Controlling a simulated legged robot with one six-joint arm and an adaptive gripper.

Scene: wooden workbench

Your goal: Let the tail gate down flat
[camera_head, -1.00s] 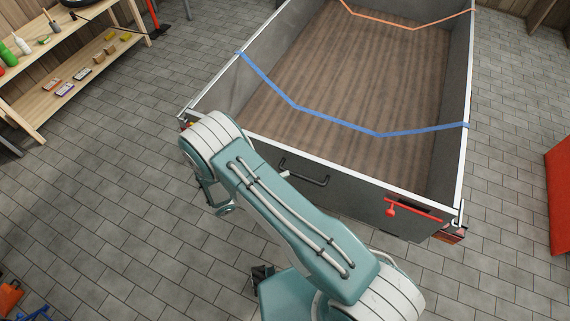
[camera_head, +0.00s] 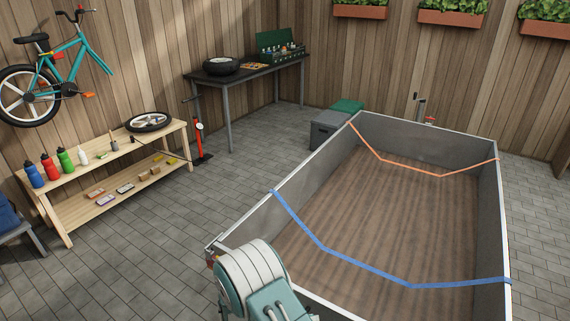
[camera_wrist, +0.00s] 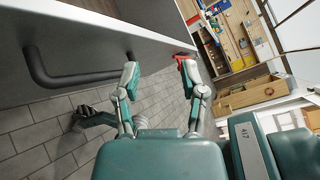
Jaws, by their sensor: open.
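The grey trailer (camera_head: 390,215) stands with its bed empty. Its tail gate (camera_wrist: 75,30) stands upright in the wrist view, with a black bar handle (camera_wrist: 75,80) on its outer face. In the head view only a bit of the gate's pale top rail shows, at the bottom. My gripper (camera_wrist: 160,76) is open outside the gate, to the right of the handle in the wrist view. A red latch part (camera_wrist: 183,63) shows right by the right fingertip; whether they touch I cannot tell. The gate's other end is out of view.
A blue strap (camera_head: 345,262) and an orange strap (camera_head: 410,171) cross the trailer. A wooden shelf (camera_head: 110,185) with bottles stands at the left, a dark table (camera_head: 250,70) behind. Paved floor (camera_head: 150,255) between shelf and trailer is clear.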

